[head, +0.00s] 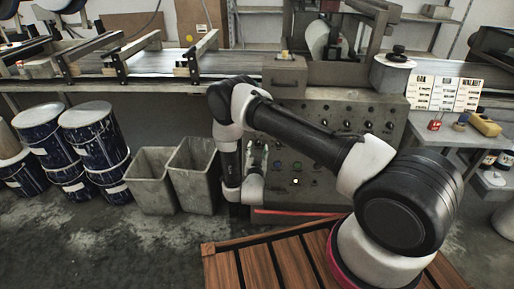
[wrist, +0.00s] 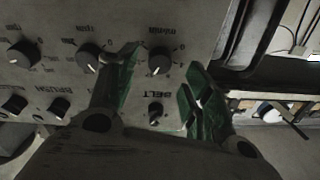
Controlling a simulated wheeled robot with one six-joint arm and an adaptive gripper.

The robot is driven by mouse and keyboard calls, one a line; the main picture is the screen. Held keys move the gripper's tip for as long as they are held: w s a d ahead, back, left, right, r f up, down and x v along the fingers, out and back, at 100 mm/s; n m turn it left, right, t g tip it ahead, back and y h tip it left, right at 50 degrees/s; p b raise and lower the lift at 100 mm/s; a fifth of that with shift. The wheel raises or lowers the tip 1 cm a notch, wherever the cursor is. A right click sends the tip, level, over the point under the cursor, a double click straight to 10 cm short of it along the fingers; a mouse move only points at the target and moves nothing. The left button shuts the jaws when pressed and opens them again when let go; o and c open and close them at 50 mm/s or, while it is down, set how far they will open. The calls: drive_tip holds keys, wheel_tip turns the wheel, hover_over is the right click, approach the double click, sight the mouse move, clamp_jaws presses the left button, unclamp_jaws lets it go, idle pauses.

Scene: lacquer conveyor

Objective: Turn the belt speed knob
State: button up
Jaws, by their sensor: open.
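The control panel (head: 384,112) is a grey metal face with rows of dark knobs below the conveyor. In the wrist view the panel (wrist: 205,22) appears upside down. The belt speed knob (wrist: 160,60) is black and round with a light pointer mark, between an upside-down BELT label and an m/min label. My gripper (wrist: 163,63) is open, its green-padded fingers on either side of that knob in the picture. I cannot tell whether either finger touches it. A smaller switch (wrist: 155,111) sits beyond the BELT label. In the head view my arm hides part of the panel.
Another knob (wrist: 89,56) is close to the left finger, with one more (wrist: 22,54) farther left. Grey bins (head: 152,182) and blue drums (head: 91,133) stand left of the arm. A side table (head: 455,133) with small containers is at right. A wooden slatted platform (head: 262,262) lies in front.

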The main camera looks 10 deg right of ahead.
sight(258, 144)
drive_tip(key=shift+x, duration=1.5)
drive_tip(key=c, duration=1)
drive_tip(key=shift+c, duration=0.2)
